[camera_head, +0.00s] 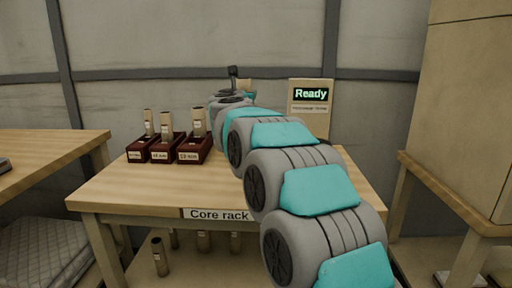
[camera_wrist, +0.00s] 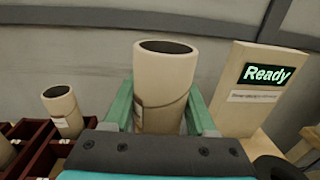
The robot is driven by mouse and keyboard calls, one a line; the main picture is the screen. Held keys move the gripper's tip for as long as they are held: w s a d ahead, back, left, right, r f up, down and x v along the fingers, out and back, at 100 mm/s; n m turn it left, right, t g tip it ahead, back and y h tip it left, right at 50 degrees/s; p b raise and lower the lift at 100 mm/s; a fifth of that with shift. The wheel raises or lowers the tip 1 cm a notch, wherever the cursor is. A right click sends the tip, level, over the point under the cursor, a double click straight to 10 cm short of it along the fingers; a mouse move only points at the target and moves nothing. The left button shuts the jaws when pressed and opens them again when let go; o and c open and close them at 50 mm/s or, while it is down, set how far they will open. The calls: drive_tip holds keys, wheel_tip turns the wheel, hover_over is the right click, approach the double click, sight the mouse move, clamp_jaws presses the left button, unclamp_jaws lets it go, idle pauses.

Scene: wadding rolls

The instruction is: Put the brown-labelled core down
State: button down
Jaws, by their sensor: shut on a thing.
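My gripper (camera_wrist: 161,95) is shut on a tan tubular core (camera_wrist: 164,75), with its green fingers on either side. The core stands roughly upright, and its dark open end faces up. A small pale label patch shows at its left edge; its label colour is hard to tell. In the head view, the held core (camera_head: 244,85) shows only in part behind my arm, above the far side of the table. Its lower end is hidden, so I cannot tell whether it touches anything.
The Core rack table (camera_head: 130,190) bears three dark red holders (camera_head: 193,151) with cores at left. A "Ready" panel (camera_head: 311,112) stands at the back, right of the held core. Several cores (camera_head: 160,257) stand below. Another table (camera_head: 50,150) is at left.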

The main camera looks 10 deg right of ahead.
wheel_tip(320, 180, down, 10)
drive_tip(key=b, duration=0.2)
drive_tip(key=shift+w, duration=0.15)
idle(0.4)
drive_tip(key=shift+f+b, duration=0.25)
drive_tip(key=shift+b, duration=0.25)
drive_tip(key=shift+c, duration=1)
unclamp_jaws()
drive_tip(key=shift+d, duration=0.1)
drive_tip(key=shift+r, duration=0.15)
